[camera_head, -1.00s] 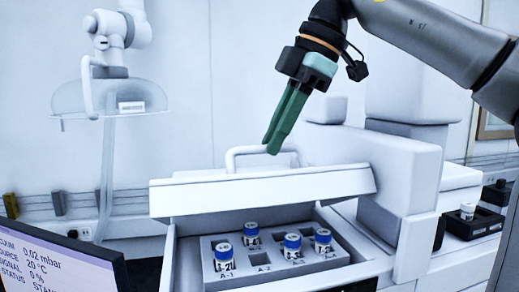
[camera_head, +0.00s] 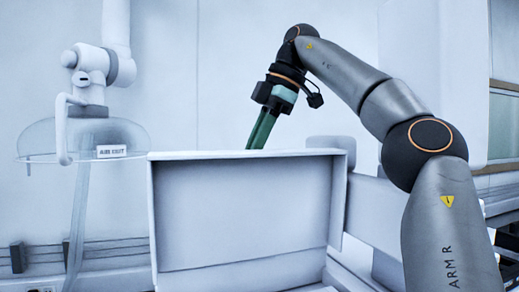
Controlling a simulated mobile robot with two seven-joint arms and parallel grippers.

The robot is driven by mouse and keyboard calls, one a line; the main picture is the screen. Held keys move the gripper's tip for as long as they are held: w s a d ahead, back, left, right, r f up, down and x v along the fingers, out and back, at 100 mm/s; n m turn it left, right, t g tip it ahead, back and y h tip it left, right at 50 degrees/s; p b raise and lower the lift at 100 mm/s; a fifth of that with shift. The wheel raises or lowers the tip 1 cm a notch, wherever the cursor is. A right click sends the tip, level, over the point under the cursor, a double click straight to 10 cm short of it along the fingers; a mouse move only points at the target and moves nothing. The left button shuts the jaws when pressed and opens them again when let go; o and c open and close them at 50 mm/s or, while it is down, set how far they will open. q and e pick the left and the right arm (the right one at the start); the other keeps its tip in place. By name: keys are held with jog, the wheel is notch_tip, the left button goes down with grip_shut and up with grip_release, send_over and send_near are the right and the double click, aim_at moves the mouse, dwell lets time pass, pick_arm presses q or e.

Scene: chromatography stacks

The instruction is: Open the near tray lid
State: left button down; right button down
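The near tray lid (camera_head: 240,215) stands close to upright, with its pale grey inner face turned towards me. Its top edge runs level across the middle of the view. My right gripper (camera_head: 260,132) is behind the top edge of the lid, its green fingers pointing down. The fingers are close together, but their tips and the lid's handle are hidden behind the lid, so I cannot see whether they hold it. The tray's vials are out of view below. My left gripper is not in view.
A clear extraction hood (camera_head: 118,135) with a label hangs at the left from a white jointed arm (camera_head: 92,65). White equipment (camera_head: 375,220) stands right of the lid, partly behind my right arm. The wall above the lid is clear.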

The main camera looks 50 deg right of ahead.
jog(key=shift+w+d+f, duration=0.2)
jog(key=shift+w+d, duration=0.2)
jog(key=shift+w, duration=0.2)
jog(key=shift+w+d+f, duration=0.15)
jog(key=shift+w+d, duration=0.25)
jog(key=shift+w, duration=0.2)
jog(key=shift+r, duration=0.1)
jog(key=c, duration=0.8)
grip_release()
jog(key=shift+c, duration=0.2)
jog(key=shift+s, duration=0.1)
